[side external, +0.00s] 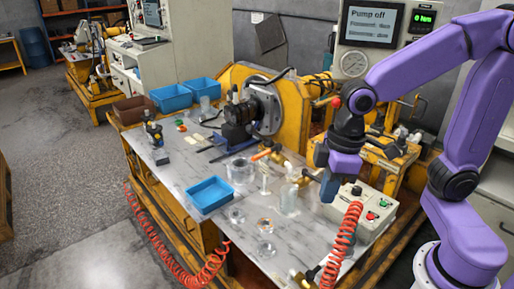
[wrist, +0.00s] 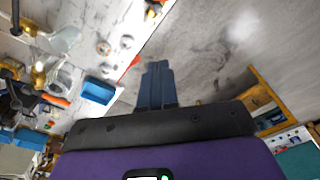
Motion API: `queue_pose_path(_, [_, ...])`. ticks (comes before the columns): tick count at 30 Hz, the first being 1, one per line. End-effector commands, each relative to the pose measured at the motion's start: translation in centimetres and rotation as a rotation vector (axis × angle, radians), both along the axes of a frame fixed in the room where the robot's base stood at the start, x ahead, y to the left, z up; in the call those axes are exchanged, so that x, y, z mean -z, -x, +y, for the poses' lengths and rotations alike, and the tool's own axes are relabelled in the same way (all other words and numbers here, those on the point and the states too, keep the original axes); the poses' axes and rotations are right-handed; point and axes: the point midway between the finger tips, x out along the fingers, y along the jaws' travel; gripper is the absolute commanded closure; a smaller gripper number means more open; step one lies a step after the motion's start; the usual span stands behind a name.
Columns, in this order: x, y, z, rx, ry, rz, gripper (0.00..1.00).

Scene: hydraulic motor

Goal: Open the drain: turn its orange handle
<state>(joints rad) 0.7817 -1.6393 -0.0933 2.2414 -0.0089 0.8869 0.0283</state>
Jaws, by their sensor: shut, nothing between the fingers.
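An orange handle (side external: 262,155) shows in the side view on the fittings in front of the black motor (side external: 238,120), near the middle of the table. An orange bar, apparently the same handle, shows at the left of the wrist view (wrist: 56,100). My gripper (side external: 329,190) is to the right of the handle, raised above the table beside the control box, apart from the handle. In the wrist view my gripper's blue fingers (wrist: 157,72) are together and empty, with floor behind them. The drain's body is too small to tell from the nearby brass fittings.
Glass jars (side external: 240,172) and a clear bottle (side external: 289,200) stand near the handle. A blue tray (side external: 210,194) lies on the table (side external: 185,188). A control box (side external: 362,208) and red coiled hose (side external: 342,245) are close to my gripper. The monitor (side external: 372,24) reads "Pump off".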

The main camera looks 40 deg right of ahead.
Motion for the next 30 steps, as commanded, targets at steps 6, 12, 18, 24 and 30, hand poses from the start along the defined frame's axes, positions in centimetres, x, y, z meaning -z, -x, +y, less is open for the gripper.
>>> queue_pose_path(6, [-0.5,-7.5,1.2,0.167,-0.03,-0.036,1.0])
queue_pose_path(12, [-0.7,-14.5,0.9,0.315,-0.054,-0.073,1.0])
queue_pose_path(18, [-0.6,-21.5,-1.0,0.464,-0.075,-0.115,1.0])
queue_pose_path(24, [0.0,-27.9,-4.2,0.612,-0.09,-0.158,1.0])
queue_pose_path(30, [0.7,-32.9,-8.2,0.74,-0.102,-0.198,1.0])
